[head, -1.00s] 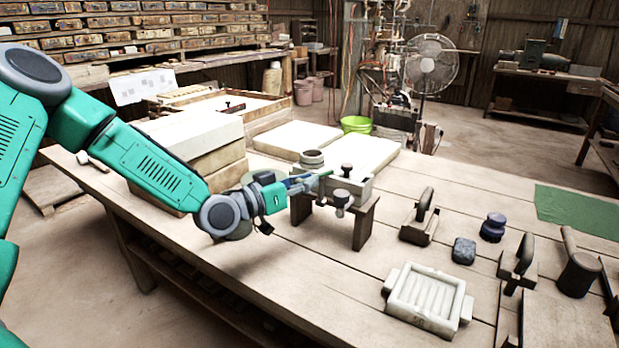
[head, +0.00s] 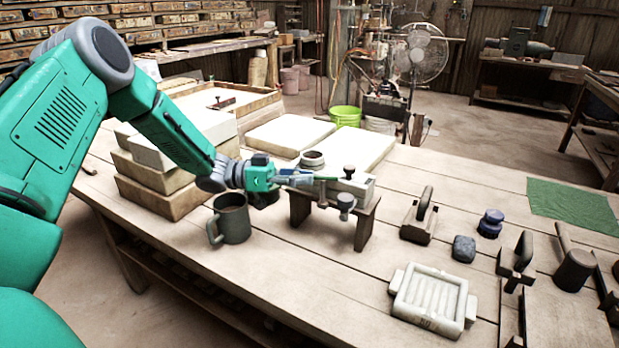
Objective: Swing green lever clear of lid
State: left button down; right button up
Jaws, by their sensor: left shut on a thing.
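The tile press (head: 352,188) is a pale box on a small dark wooden stand (head: 366,226) on the bench. A round grey ring (head: 312,159) and dark-topped knobs show on or beside it. A thin piece of green, seemingly the green lever (head: 326,178), lies along the box's near side. My left gripper (head: 302,180) reaches in from the left and is shut on the lever at the box's left end. The fingers hide part of the lever. I cannot make out the lid's edge or whether the lever lies over it. My right gripper is out of view.
A grey mug (head: 230,220) stands just below my left forearm. Stacked plaster blocks (head: 165,180) stand behind it, and pale slabs (head: 350,155) lie behind the press. A ribbed white mould (head: 430,300) and several hand tools lie to the right.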

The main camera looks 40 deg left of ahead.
pick_arm(q)
jog(key=shift+w+a+r+m+g+h, duration=0.1)
jog(key=shift+w+m+g+h, duration=0.1)
jog(key=shift+m+g+h, duration=0.15)
dwell(0.3)
jog(key=c, duration=1.6)
grip_release()
jog(key=shift+o, duration=0.2)
